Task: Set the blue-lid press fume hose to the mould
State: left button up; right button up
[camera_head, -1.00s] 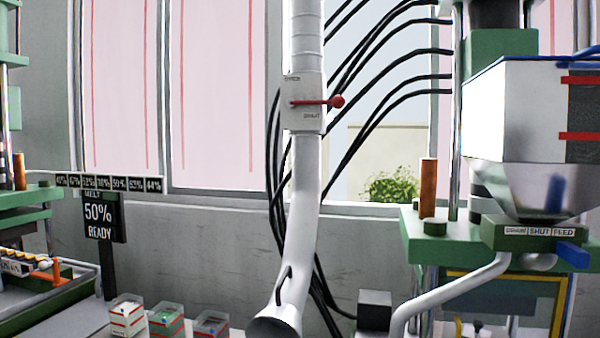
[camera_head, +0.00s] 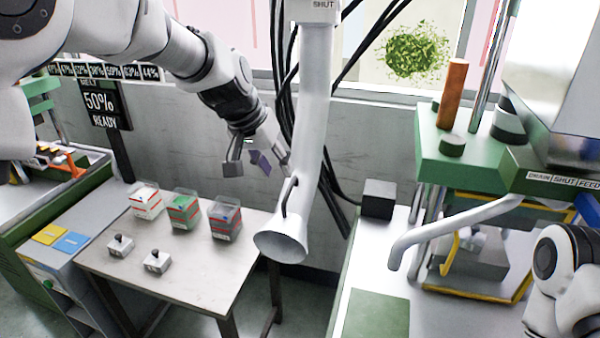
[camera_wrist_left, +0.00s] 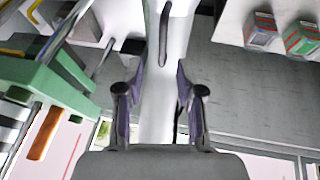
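The fume hose (camera_head: 313,110) hangs as a pale grey pipe and ends in a flared hood (camera_head: 283,243) facing down and left. A dark curved handle (camera_head: 288,197) is on its lower part. My left gripper (camera_head: 257,162) is open just left of the pipe in the head view. In the left wrist view the hose (camera_wrist_left: 165,65) runs between the open fingers (camera_wrist_left: 161,85), with the handle (camera_wrist_left: 164,32) farther along; contact cannot be told. The mould, a grey block (camera_head: 478,262) in a yellow frame, sits in the right-hand press (camera_head: 455,165). My right gripper is out of view.
A table (camera_head: 200,285) left of the hood holds several small boxes and two knobbed blocks. A bent grey pipe (camera_head: 450,225) crosses before the mould. Black cables (camera_head: 335,205) hang behind the hose. A dark box (camera_head: 379,198) stands on the right bench. My right arm link is at lower right.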

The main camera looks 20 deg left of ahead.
aim_at(287, 192)
pick_arm(q)
jog(key=x, duration=0.3)
jog(key=p+x, duration=0.1)
jog(key=x, duration=0.3)
jog(key=shift+s+a+f, duration=0.1)
jog(key=shift+s+a, duration=0.1)
jog(key=shift+s, duration=0.05)
jog(key=shift+w+d+f, duration=0.1)
jog(key=shift+w+f, duration=0.15)
jog(key=shift+f, duration=0.1)
jog(key=shift+s+r, duration=0.1)
jog(key=shift+s, duration=0.1)
grip_shut()
